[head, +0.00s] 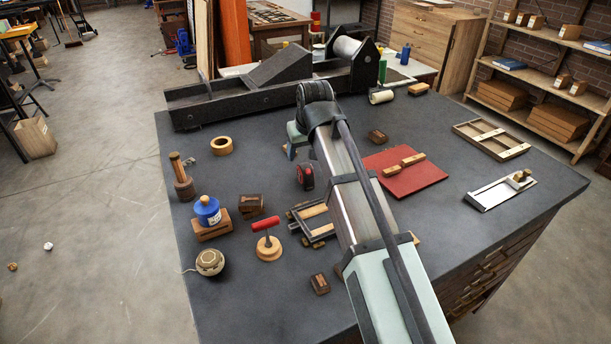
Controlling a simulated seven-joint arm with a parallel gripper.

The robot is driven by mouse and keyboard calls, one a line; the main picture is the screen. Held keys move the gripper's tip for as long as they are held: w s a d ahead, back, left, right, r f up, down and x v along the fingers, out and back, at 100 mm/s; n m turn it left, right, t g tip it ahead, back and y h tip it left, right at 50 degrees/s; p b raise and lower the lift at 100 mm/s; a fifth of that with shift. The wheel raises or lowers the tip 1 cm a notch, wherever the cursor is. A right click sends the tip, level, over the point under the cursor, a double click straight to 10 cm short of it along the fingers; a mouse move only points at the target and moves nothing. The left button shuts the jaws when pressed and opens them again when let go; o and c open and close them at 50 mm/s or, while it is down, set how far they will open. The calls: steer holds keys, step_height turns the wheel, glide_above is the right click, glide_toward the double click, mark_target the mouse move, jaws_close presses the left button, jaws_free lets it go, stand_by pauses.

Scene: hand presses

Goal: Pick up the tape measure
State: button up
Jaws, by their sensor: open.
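The tape measure (306,177), a small red and black case, stands on the dark grey bench top just left of my arm. My gripper (291,151) is at the far end of my arm, above and slightly left of the tape measure in the picture. It is open and apart from the tape measure. The wrist partly hides the fingers, and their height above the bench is hard to tell.
A wooden ring (221,146) lies farther left. A black press (240,90) lines the back. A red board (405,172) lies right of my arm.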

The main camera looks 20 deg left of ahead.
mark_target(302, 165)
steer(key=x, duration=0.4)
steer(key=shift+w+f, duration=0.1)
steer(key=shift+d+x, duration=0.15)
steer(key=shift+x, duration=1.2)
steer(key=shift+d+x, duration=0.15)
steer(key=shift+x, duration=1.2)
steer(key=shift+w, duration=0.15)
steer(key=shift+c, duration=0.4)
jaws_close()
